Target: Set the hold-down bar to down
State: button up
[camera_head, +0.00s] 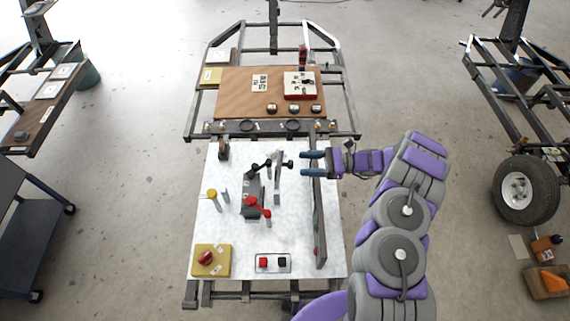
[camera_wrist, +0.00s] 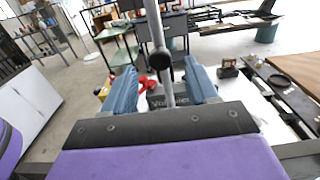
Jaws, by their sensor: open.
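An upright grey bar with a black knob (camera_head: 277,180) stands on the white table; it looks like the hold-down bar. In the wrist view the bar (camera_wrist: 156,22) rises between my fingers, with its knob facing me. My gripper (camera_head: 312,163) is open and empty, its blue fingers pointing left at the bar's knob, a short gap away in the head view. In the wrist view my gripper (camera_wrist: 165,85) has one finger on each side of the bar. I cannot tell whether they touch it.
A dark clamp block (camera_head: 251,195) with a red handle (camera_head: 258,206) stands left of the bar. A long thin upright panel (camera_head: 319,220) runs along the table's right side, below my fingers. A yellow box with a red button (camera_head: 211,260) and a switch box (camera_head: 272,263) sit in front.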

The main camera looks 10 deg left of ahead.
aim_at(284, 164)
jog(key=b+x, duration=0.1)
jog(key=x, duration=0.7)
grip_shut()
dwell(0.4)
